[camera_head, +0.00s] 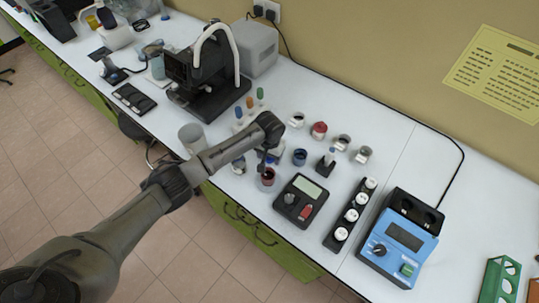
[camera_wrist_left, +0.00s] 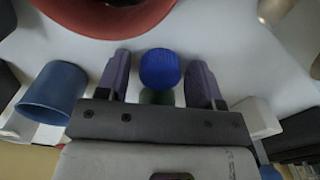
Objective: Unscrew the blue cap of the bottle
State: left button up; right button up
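A round, ribbed blue cap (camera_wrist_left: 160,68) shows in the left wrist view, between my left gripper's two purple-grey fingers. A dark green part, perhaps the bottle's body, shows just below it. My left gripper (camera_wrist_left: 160,80) is open, with a narrow gap on each side of the cap. In the head view my left gripper (camera_head: 264,158) points down among the small containers near the bench front. There my own wrist hides the cap between the fingers. My right gripper is in neither view.
A red-brown cup (camera_head: 267,179) stands close in front of my gripper, and a blue cup (camera_head: 300,157) stands to its right. A black meter (camera_head: 301,201), a rack of white-capped bottles (camera_head: 350,215) and a blue instrument (camera_head: 398,243) stand further right. A black machine (camera_head: 208,75) stands behind.

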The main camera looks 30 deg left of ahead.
pick_arm(q)
jog(key=shift+o, duration=0.3)
notch_tip(320, 180, up, 12)
jog(key=p, duration=0.1)
jog(key=shift+r+p, duration=0.15)
jog(key=shift+p, duration=0.25)
